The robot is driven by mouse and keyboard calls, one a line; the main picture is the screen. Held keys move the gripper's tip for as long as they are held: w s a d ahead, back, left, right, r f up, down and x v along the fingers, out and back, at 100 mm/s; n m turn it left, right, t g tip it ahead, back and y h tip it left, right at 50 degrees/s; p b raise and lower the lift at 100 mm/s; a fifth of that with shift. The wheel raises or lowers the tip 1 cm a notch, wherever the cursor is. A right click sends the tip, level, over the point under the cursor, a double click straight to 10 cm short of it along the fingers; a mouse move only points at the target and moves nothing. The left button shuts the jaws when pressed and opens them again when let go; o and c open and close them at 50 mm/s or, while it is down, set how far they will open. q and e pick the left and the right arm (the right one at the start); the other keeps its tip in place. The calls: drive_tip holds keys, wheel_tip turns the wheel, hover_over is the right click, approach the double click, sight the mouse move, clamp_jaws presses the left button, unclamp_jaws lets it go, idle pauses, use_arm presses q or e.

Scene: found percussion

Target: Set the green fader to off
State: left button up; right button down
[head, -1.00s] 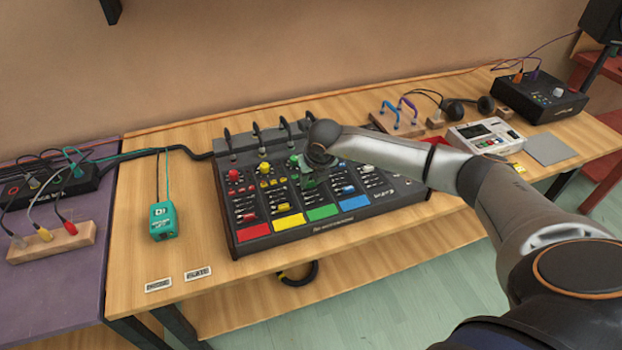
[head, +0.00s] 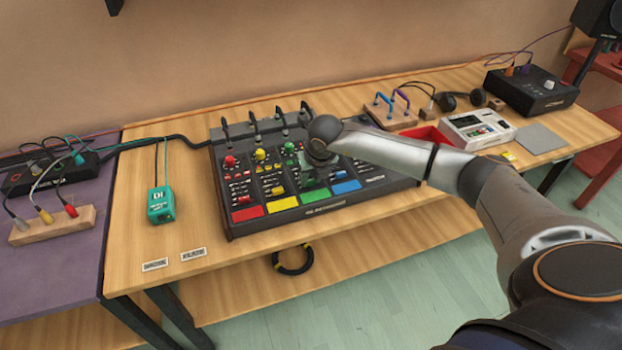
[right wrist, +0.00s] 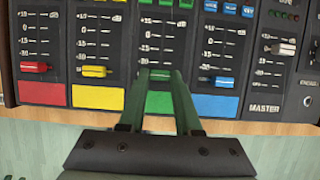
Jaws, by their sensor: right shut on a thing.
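The mixer (head: 340,206) is a dark console on the wooden table, with red, yellow, green and blue channels. In the right wrist view the green fader (right wrist: 160,76) is a small green cap low on its slot, just above the green label (right wrist: 162,102). My right gripper (right wrist: 160,73) is shut on this cap, one finger on each side. In the head view my right gripper (head: 311,174) reaches down over the green channel and hides the cap. My left gripper is in neither view.
The red (right wrist: 34,67), yellow (right wrist: 94,71) and blue (right wrist: 217,80) fader caps sit low in neighbouring channels. The white master fader (right wrist: 280,48) is higher. A teal box (head: 161,205) stands left of the mixer. The table front beside two small labels is clear.

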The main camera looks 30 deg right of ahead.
drive_tip(key=shift+s, duration=0.25)
drive_tip(key=c, duration=0.6)
unclamp_jaws()
drive_tip(key=b+v, duration=0.1)
drive_tip(key=v, duration=1.1)
drive_tip(key=shift+s+r, duration=0.2)
drive_tip(key=shift+a, duration=0.2)
